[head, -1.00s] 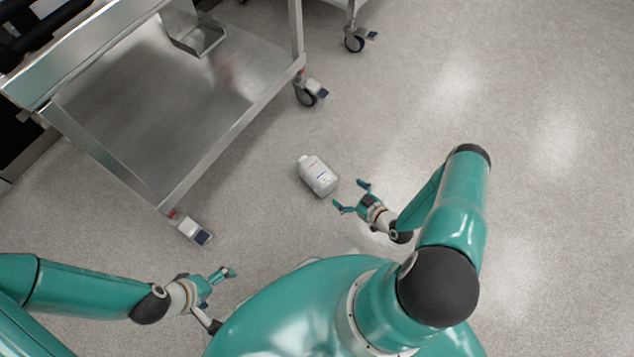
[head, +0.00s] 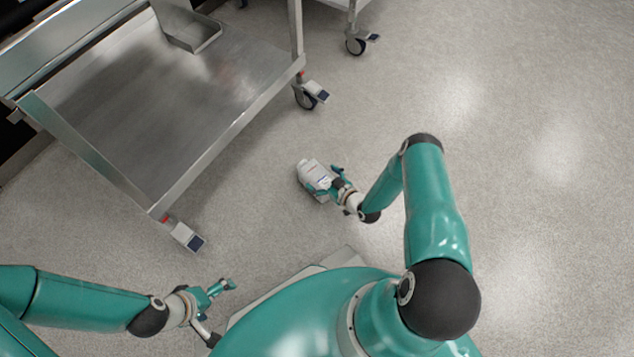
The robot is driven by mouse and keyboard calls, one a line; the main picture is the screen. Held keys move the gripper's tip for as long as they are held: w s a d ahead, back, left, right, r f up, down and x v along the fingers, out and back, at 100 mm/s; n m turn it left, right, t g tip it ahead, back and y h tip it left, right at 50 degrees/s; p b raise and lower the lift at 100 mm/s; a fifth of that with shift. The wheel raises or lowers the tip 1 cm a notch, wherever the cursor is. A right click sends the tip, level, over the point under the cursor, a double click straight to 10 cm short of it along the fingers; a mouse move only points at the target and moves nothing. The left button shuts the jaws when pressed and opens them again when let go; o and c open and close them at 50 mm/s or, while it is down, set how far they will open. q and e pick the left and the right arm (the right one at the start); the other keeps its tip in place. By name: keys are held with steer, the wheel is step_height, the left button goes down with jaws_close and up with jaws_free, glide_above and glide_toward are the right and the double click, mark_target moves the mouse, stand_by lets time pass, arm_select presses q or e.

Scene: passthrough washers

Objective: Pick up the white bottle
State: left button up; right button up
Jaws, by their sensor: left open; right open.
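The white bottle (head: 311,171) lies on the grey floor right of the steel cart, its cap end toward the upper left. My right gripper (head: 326,182) is open at the bottle's lower right end, with one finger on either side of it. The fingers overlap the bottle in this view, and I cannot tell whether they touch it. My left gripper (head: 222,289) is open and empty at the lower left, well away from the bottle.
A steel cart (head: 130,175) with a low shelf stands at the upper left; its casters (head: 305,97) are near the bottle. A steel tray (head: 196,38) sits on the shelf. Another cart's wheel (head: 355,46) shows at the top. The floor at right is clear.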

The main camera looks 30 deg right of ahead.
steer(key=b+x, duration=0.1)
steer(key=x, duration=0.1)
steer(key=shift+w+a+f, duration=0.1)
steer(key=shift+w+f, duration=0.1)
steer(key=shift+w, duration=0.4)
arm_select(q)
steer(key=shift+f, duration=0.85)
arm_select(e)
steer(key=shift+c, duration=0.3)
steer(key=c, duration=1)
steer(key=shift+r, duration=0.15)
arm_select(q)
step_height(320, 180, up, 9)
steer(key=p, duration=0.9)
arm_select(e)
step_height(320, 180, up, 20)
